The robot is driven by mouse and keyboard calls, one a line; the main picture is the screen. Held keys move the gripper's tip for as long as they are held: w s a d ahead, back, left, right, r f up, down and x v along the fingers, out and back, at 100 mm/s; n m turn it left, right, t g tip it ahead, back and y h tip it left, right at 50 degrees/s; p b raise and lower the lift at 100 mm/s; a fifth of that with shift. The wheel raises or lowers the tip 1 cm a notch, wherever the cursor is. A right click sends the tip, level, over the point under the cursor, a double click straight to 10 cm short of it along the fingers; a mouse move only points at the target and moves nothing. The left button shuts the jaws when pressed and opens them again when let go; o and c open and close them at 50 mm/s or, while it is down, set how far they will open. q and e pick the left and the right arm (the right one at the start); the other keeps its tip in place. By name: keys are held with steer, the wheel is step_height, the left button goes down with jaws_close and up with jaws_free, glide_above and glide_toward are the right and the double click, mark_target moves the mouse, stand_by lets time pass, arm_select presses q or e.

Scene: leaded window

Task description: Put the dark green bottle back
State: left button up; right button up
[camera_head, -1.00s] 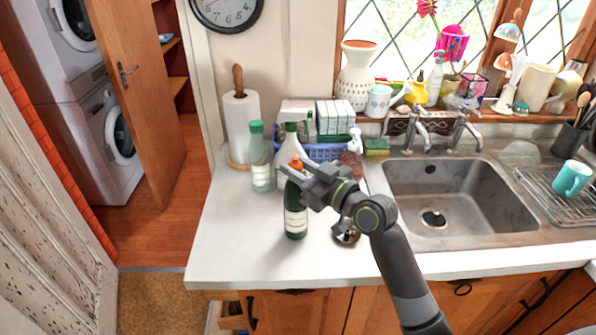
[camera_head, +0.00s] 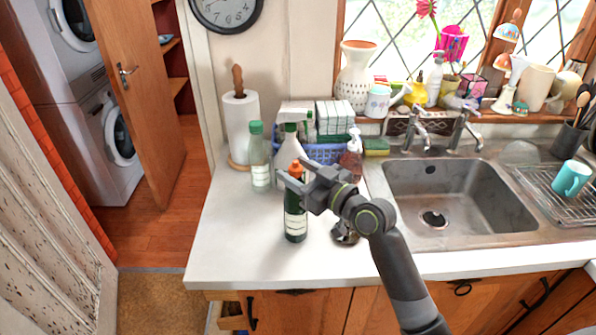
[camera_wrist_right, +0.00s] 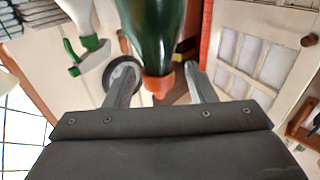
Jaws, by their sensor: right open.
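The dark green bottle (camera_head: 295,220), with an orange cap and a pale label, stands upright on the white counter near its front. My right gripper (camera_head: 288,178) is open at the bottle's upper part, just below the cap. In the right wrist view the bottle (camera_wrist_right: 152,30) lies between the two spread fingers of the gripper (camera_wrist_right: 152,85), its orange cap towards the palm. Gaps show between the bottle and the fingers, so it is not clamped. My left gripper is not in view.
Behind stand a clear bottle with a green cap (camera_head: 260,160), a white spray bottle (camera_head: 290,150) and a blue basket (camera_head: 325,152). A soap dispenser (camera_head: 352,160) and the sink (camera_head: 455,200) are to the right. The counter's left front (camera_head: 235,240) is clear.

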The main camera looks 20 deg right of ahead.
steer(key=b+v, duration=0.2)
steer(key=v, duration=1)
